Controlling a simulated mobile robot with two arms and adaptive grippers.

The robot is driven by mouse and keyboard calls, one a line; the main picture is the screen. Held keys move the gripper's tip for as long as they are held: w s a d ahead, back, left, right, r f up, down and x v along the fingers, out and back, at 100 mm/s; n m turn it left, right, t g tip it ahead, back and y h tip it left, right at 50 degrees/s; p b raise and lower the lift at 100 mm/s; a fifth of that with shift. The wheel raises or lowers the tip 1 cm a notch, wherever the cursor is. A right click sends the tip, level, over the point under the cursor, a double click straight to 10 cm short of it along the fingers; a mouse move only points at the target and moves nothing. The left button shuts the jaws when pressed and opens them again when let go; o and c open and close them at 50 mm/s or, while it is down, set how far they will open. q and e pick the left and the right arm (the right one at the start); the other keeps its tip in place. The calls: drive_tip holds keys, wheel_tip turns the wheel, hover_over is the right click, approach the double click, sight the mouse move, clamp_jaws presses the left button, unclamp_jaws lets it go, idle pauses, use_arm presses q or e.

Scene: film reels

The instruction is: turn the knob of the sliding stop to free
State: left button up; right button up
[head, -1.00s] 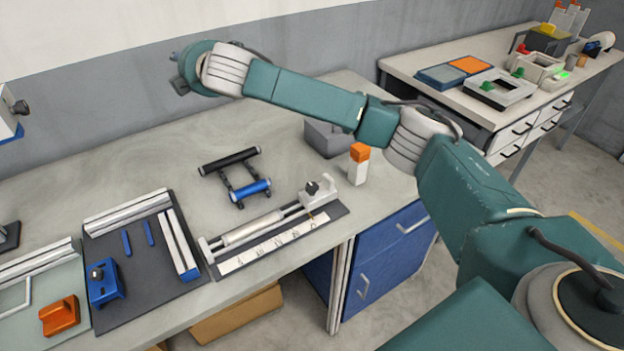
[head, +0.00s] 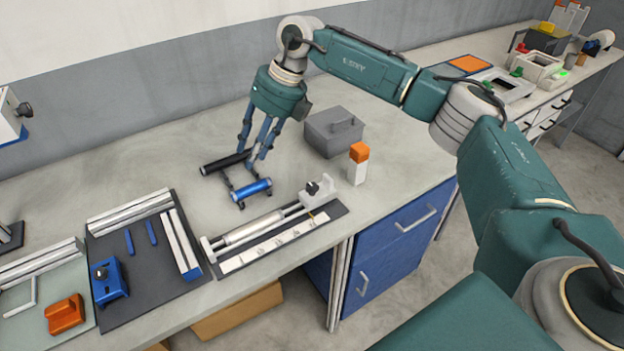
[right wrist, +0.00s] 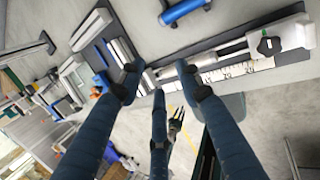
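A sliding unit with two pale rods and a white scale lies on a dark base at the bench's front edge. Its white end block (head: 318,192) carries a black knob (head: 312,187). The block and the knob (right wrist: 268,45) also show at the right wrist view's upper right. The knob's setting is too small to read. My right gripper (head: 250,155) is open and empty, pointing down above the black and blue rollers, behind and left of the knob. Its spread fingers (right wrist: 158,80) show in the wrist view with nothing between them.
A black roller (head: 228,161) and a blue roller (head: 252,189) on a stand are below the right gripper. A grey box (head: 333,132) and an orange-topped white block (head: 358,166) stand to the right. A blue block with a knob (head: 108,283) is at left.

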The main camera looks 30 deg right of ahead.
sight(312, 186)
drive_tip(key=s+d+f+m+g+h, duration=0.1)
drive_tip(key=s+d+h, duration=0.1)
drive_tip(key=d, duration=0.4)
drive_tip(key=s+d+f+m+g+h, duration=0.1)
drive_tip(key=s+d+h, duration=0.15)
drive_tip(key=d, duration=0.45)
drive_tip(key=f+p, duration=0.1)
drive_tip(key=f, duration=0.2)
drive_tip(key=f+p, duration=0.1)
drive_tip(key=f, duration=0.3)
drive_tip(key=f+p, duration=0.1)
drive_tip(key=f, duration=0.2)
drive_tip(key=shift+w+a+f, duration=0.1)
drive_tip(key=shift+a+f, duration=0.15)
drive_tip(key=shift+f, duration=0.15)
drive_tip(key=c, duration=0.9)
